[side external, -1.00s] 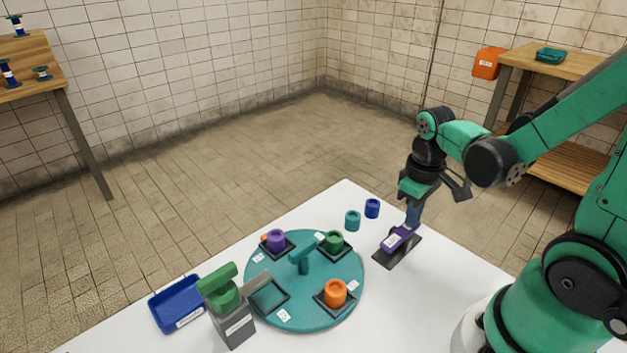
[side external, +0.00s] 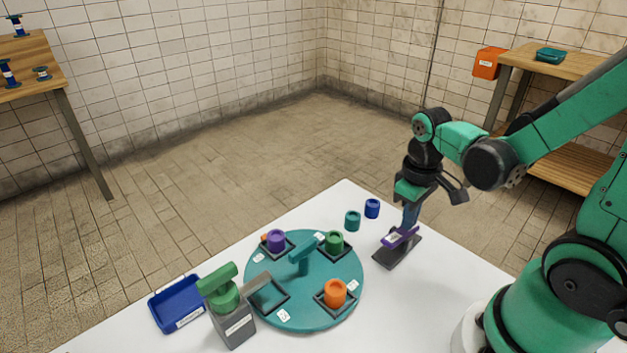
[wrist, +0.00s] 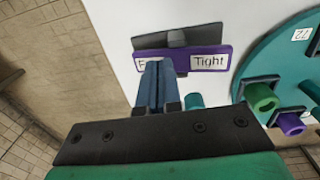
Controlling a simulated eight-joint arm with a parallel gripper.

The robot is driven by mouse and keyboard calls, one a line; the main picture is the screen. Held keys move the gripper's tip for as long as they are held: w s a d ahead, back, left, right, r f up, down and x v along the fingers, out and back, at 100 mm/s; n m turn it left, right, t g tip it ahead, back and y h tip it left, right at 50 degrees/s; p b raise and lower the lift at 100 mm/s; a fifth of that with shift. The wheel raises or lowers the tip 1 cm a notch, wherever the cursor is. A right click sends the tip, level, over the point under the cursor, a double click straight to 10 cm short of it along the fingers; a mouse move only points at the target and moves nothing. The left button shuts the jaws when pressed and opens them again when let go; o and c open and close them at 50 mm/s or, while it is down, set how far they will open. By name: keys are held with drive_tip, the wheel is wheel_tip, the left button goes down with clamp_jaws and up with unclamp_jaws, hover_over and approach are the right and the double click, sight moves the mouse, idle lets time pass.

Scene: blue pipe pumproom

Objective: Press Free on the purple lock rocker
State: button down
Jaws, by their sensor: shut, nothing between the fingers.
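The purple lock rocker (side external: 394,240) sits on a dark base plate (side external: 393,255) on the white table, right of the turntable. In the wrist view the purple rocker (wrist: 222,50) shows a "Tight" label (wrist: 209,62) at the right; the label at the left is mostly hidden by my fingers, with only an "F" readable. My gripper (side external: 405,229) is shut and empty, pointing down at the rocker's far end. In the wrist view my gripper's fingertips (wrist: 157,66) lie over the F-labelled end and appear to touch it.
A teal turntable (side external: 325,308) carries purple, green and orange cylinders around a central teal handle. Teal (side external: 352,221) and blue (side external: 372,208) cylinders stand behind the rocker. A blue tray (side external: 176,303) and a grey block with a green top (side external: 232,325) stand at the left.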

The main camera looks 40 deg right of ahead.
sight(391, 239)
drive_tip(key=shift+r, duration=0.1)
drive_tip(key=d+r, duration=0.3)
drive_tip(key=r, duration=1)
drive_tip(key=shift+r, duration=0.25)
drive_tip(key=shift+a, duration=0.1)
